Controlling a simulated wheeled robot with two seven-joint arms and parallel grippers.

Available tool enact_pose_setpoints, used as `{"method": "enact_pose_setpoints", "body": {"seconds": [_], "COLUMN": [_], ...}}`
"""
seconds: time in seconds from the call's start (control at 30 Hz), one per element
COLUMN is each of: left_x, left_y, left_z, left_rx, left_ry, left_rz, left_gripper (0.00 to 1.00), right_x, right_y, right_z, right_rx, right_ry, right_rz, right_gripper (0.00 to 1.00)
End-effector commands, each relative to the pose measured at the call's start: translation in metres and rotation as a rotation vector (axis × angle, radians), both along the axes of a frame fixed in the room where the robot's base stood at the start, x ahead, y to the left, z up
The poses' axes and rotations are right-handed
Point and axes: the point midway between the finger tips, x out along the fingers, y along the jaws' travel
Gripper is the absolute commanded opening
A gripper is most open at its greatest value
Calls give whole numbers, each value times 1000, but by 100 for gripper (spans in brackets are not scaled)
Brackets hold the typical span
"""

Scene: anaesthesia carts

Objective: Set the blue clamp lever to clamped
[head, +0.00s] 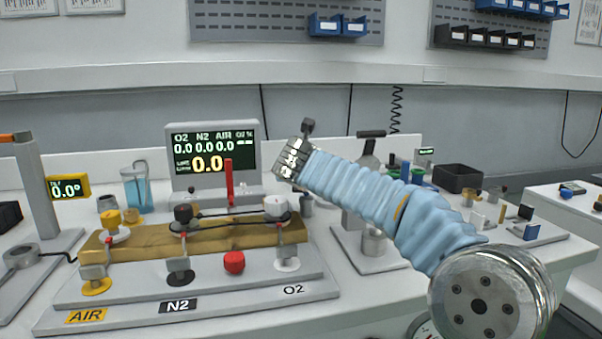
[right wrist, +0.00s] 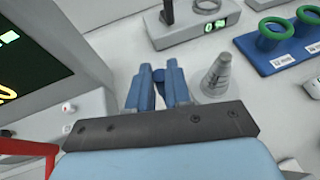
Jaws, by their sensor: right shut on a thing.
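My right gripper (head: 293,158) reaches in from the right, in front of and beside the display's right edge. In the head view the gripper hides the lever. My left gripper is not in view.
The gas display (head: 212,150) stands close to the left. The manifold with AIR, N2 and O2 valves (head: 180,240) is in front, with an upright red lever (head: 229,180) behind it. A grey cone (right wrist: 215,76) stands right of the fingers. A blue block with green rings (right wrist: 285,52) is farther right.

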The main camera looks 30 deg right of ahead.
Motion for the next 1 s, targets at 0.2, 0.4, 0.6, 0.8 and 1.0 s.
{"method": "enact_pose_setpoints", "body": {"seconds": [0.2, 0.4, 0.6, 0.8, 1.0], "left_x": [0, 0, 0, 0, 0], "left_y": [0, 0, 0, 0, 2], "left_z": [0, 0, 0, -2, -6], "left_rx": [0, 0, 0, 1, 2], "left_ry": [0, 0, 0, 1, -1], "left_rz": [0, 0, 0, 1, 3], "left_gripper": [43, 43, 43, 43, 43], "right_x": [0, 0, 0, -9, -44], "right_y": [1, 1, 1, 5, 24], "right_z": [-1, -1, 0, 4, 20], "right_rx": [0, 1, 1, 1, 1], "right_ry": [1, 1, 1, -1, -3], "right_rz": [2, 1, 1, 1, 2], "right_gripper": [0, 44, 44, 44, 44]}}
